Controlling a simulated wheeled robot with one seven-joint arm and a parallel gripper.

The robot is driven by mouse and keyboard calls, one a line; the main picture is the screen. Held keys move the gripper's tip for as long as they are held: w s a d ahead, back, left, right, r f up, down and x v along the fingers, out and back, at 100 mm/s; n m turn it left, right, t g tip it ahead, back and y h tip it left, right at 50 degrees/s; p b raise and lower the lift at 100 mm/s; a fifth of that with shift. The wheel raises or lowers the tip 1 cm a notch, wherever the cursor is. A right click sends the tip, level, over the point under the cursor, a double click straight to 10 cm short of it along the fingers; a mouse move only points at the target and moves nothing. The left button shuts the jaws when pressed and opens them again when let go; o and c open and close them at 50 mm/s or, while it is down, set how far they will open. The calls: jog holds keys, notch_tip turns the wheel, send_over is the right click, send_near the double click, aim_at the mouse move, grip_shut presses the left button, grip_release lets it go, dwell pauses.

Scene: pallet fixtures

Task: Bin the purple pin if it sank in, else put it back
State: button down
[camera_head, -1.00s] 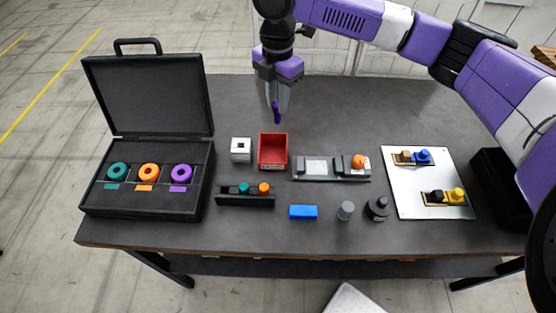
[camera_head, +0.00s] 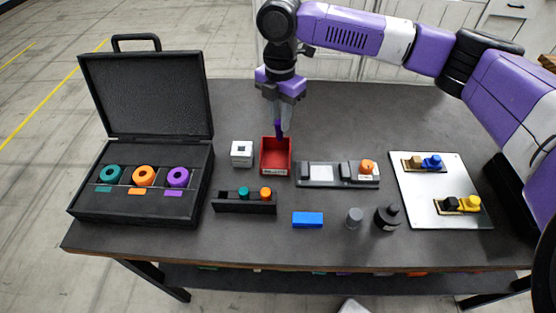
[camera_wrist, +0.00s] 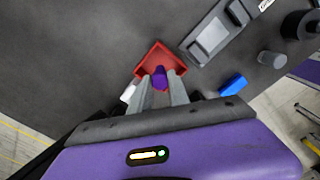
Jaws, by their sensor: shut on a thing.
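My gripper (camera_head: 279,120) is shut on the purple pin (camera_head: 279,129), which hangs roughly upright below the fingertips. The pin also shows between the fingers in the wrist view (camera_wrist: 159,76). The red bin (camera_head: 276,168) stands open below and just in front of the pin; in the wrist view its red wall (camera_wrist: 148,58) shows behind the pin. The bin looks empty in the head view. A black rack (camera_head: 230,206) in front holds a teal pin (camera_head: 244,193) and an orange pin (camera_head: 266,194); its left part is bare. A white block with a dark hole (camera_head: 242,154) stands left of the bin.
An open black case (camera_head: 205,190) with teal, orange and purple rings is at left. A grey fixture (camera_head: 320,174), blue block (camera_head: 307,219), grey cylinder (camera_head: 354,217), black weight (camera_head: 387,218) and silver plate (camera_head: 437,220) lie rightward. The table's back is clear.

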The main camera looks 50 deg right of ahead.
jog(key=c, duration=1.2)
grip_release()
jog(key=shift+o, duration=0.2)
jog(key=shift+r+b, duration=0.6)
jog(key=shift+r, duration=3.35)
